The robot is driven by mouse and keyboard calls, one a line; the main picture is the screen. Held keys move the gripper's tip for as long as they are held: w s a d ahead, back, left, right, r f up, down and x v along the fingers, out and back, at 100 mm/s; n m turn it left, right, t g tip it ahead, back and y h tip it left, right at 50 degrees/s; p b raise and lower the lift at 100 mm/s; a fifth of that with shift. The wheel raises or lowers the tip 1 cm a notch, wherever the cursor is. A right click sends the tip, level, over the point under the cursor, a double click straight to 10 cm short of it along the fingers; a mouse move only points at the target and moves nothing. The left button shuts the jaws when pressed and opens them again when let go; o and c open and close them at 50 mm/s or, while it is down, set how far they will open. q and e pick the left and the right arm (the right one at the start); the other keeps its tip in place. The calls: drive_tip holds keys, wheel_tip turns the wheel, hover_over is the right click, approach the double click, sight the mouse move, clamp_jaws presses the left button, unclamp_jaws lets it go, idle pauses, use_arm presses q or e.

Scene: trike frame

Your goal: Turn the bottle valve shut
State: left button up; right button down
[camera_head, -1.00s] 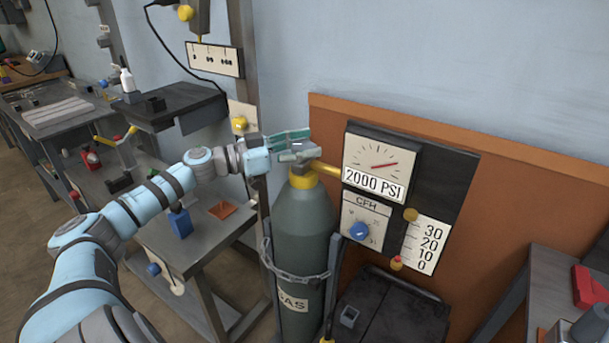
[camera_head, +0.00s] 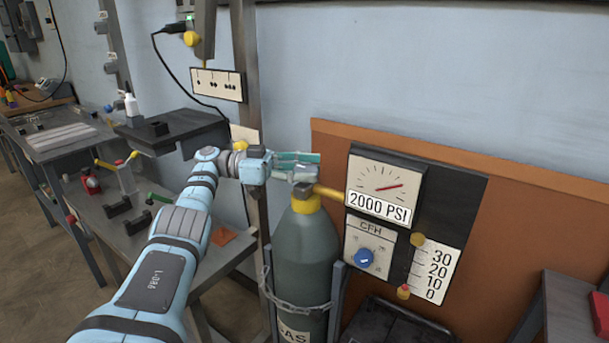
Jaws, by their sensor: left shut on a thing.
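The gas bottle (camera_head: 306,252) is a grey-green cylinder standing upright, with a yellow collar (camera_head: 305,205) at its neck. The bottle valve (camera_head: 308,187) is the grey fitting on top; its handle is mostly hidden by my fingers. My left gripper (camera_head: 297,165) reaches in from the left and is shut on the valve, its teal-padded fingers pointing right. The pressure gauge (camera_head: 382,185) beside it has a red needle pointing up and right, above a 2000 PSI label. My right gripper is not in view.
A yellow pipe (camera_head: 328,193) joins the bottle top to the black gauge panel (camera_head: 452,200). A chain (camera_head: 295,303) circles the bottle. The panel has a blue CFH knob (camera_head: 364,258) and a flow scale (camera_head: 436,272). A grey post (camera_head: 246,100) stands behind my gripper.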

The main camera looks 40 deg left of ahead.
sight(306, 168)
use_arm(q)
drive_tip(key=shift+f, duration=0.1)
drive_tip(key=o, duration=1.2)
drive_tip(key=shift+d, duration=0.1)
wheel_tip(306, 168, up, 10)
drive_tip(key=shift+r, duration=0.1)
